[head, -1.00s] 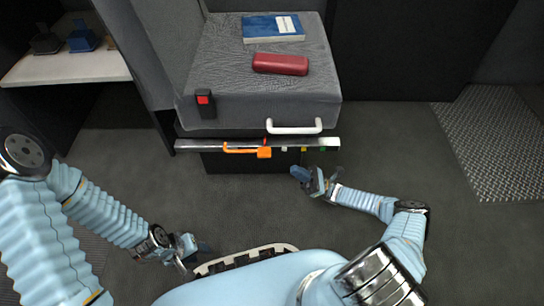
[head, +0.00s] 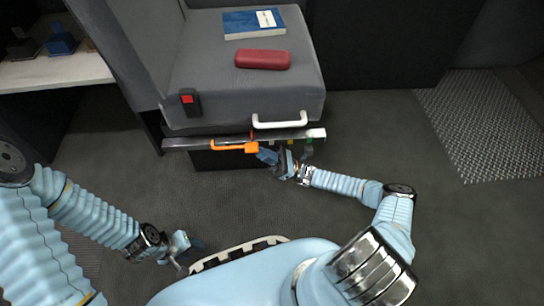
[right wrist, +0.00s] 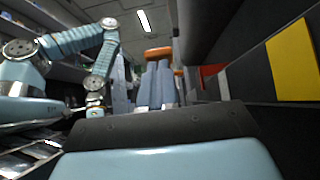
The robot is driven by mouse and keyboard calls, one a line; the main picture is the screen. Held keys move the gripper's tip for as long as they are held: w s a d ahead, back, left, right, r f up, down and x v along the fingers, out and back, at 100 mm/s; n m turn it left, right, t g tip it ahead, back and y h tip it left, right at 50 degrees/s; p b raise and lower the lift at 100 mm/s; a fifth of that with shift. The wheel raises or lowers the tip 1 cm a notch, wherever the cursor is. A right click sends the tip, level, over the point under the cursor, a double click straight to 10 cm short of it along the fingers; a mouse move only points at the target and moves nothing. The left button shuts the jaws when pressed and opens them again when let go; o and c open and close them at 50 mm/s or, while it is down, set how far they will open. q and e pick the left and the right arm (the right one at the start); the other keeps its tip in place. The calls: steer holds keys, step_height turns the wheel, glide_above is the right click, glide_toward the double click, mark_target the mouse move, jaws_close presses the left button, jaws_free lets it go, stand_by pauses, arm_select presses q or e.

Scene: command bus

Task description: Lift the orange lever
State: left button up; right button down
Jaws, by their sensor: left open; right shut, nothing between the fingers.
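The orange lever (head: 232,147) lies along the metal rail under the front of the grey seat, its thick end at the right. My right gripper (head: 266,156) is shut and empty, with its blue fingertips just right of and slightly below that end. In the right wrist view an orange part (right wrist: 158,53) shows just beyond the closed blue fingers (right wrist: 157,84); I cannot tell whether they touch. My left gripper (head: 189,251) is open and empty, low over the floor near my base, far from the lever.
The grey seat (head: 230,75) carries a blue book (head: 248,24) and a red case (head: 263,60). A white handle (head: 280,122) sits above the metal rail (head: 185,143), right of the lever. A red buckle (head: 189,101) hangs at the seat's left. The floor right is clear.

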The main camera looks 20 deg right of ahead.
steer(key=shift+a+r, duration=0.1)
arm_select(q)
step_height(320, 180, up, 9)
steer(key=p, duration=0.9)
steer(key=shift+a, duration=0.3)
arm_select(e)
step_height(320, 180, up, 6)
steer(key=g+h, duration=0.1)
steer(key=h, duration=0.3)
steer(key=shift+f, duration=0.25)
